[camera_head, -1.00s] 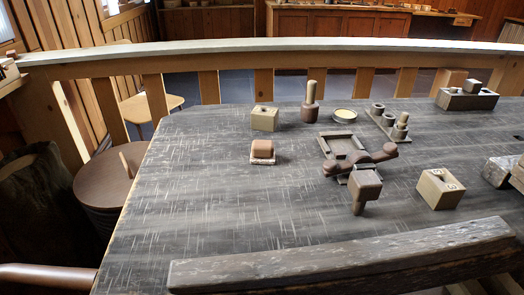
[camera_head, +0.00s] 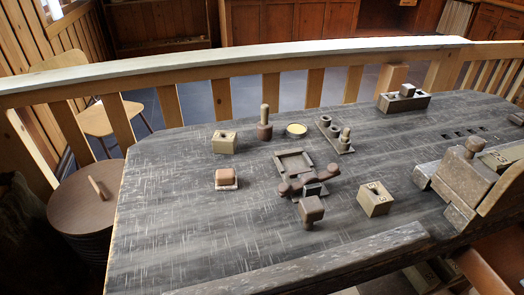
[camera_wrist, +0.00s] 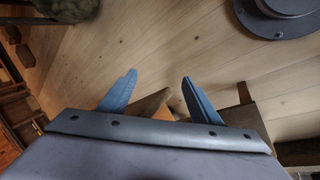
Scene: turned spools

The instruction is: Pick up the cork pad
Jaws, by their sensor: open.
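A small reddish-tan block (camera_head: 226,177) lies on a pale base on the left part of the dark table, in the head view. A round pale-yellow disc (camera_head: 296,129) in a dark rim lies farther back. I cannot tell for certain which of them is the cork pad; nothing covers either one. My gripper (camera_wrist: 159,77) shows only in the wrist view. Its two blue fingers are apart with nothing between them. Below them is a plank floor, and neither candidate shows there.
Around them on the table (camera_head: 170,220) stand a holed box (camera_head: 224,142), a turned spool (camera_head: 264,131), a square tray (camera_head: 279,160), a peg rack (camera_head: 328,134) and a numbered box (camera_head: 375,200). A thick beam (camera_head: 300,270) lines the front edge. The table's left part is clear.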

